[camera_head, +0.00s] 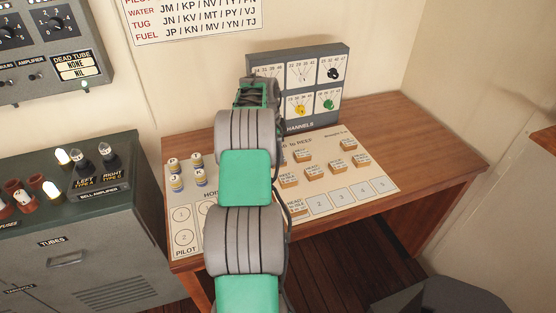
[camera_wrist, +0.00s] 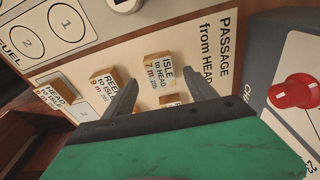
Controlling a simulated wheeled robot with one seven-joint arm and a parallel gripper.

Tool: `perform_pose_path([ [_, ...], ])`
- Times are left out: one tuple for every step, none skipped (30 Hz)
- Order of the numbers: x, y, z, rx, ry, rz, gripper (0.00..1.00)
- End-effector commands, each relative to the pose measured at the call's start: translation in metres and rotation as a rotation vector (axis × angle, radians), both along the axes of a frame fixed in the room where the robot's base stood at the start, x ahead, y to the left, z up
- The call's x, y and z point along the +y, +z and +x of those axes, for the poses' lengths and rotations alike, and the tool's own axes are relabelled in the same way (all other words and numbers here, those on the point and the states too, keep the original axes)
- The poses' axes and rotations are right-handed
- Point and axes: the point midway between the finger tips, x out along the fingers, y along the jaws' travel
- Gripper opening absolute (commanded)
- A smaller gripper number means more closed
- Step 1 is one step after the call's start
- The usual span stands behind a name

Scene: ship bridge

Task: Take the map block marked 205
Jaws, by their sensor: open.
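Several small wooden map blocks with white printed tops lie on the chart. In the wrist view one reads "ISLE to HEAD 7 m" (camera_wrist: 160,70), with a small number that may be 205. A "REEF to ISLE 9 m" block (camera_wrist: 103,88) and a "HEAD" block (camera_wrist: 55,95) lie to its left. Another block (camera_wrist: 172,99) is mostly hidden behind my gripper. My gripper (camera_wrist: 165,79) is open and empty, its fingers on either side of the ISLE to HEAD block's image; I cannot tell its height above it. In the head view my arm hides the gripper.
The chart (camera_head: 378,177) lies on a wooden desk (camera_head: 420,150). A grey channels panel (camera_head: 308,125) stands at the back; its red knob (camera_wrist: 293,92) is close right in the wrist view. Several round pieces (camera_head: 198,160) stand left of my arm. A grey cabinet (camera_head: 75,245) is further left.

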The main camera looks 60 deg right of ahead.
Motion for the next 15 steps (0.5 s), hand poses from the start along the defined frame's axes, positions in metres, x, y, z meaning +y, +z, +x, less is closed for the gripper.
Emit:
perform_pose_path([
  [0.000,-0.007,-0.001,0.003,-0.001,0.005,0.65],
  [0.000,-0.013,-0.001,0.003,0.000,0.004,0.65],
  [-0.001,-0.020,-0.002,0.003,0.001,0.005,0.65],
  [-0.002,-0.024,-0.002,0.002,0.002,0.002,0.65],
  [-0.003,-0.027,-0.003,0.001,0.001,0.002,0.65],
  [-0.003,-0.030,-0.003,0.001,0.001,0.001,0.65],
  [-0.003,-0.031,-0.003,0.001,0.001,0.001,0.65],
  [-0.003,-0.032,-0.003,0.000,0.001,0.000,0.65],
  [-0.003,-0.032,-0.002,0.000,0.002,0.000,0.65],
  [-0.003,-0.032,-0.002,0.000,0.002,0.000,0.65],
  [-0.003,-0.032,-0.002,0.000,0.002,0.000,0.65],
  [-0.003,-0.032,-0.002,0.000,0.002,0.000,0.65],
  [-0.003,-0.032,-0.002,0.000,0.002,0.000,0.64],
  [-0.003,-0.032,-0.002,0.000,0.002,0.000,0.61],
  [-0.003,-0.032,-0.002,0.000,0.003,0.000,0.58],
])
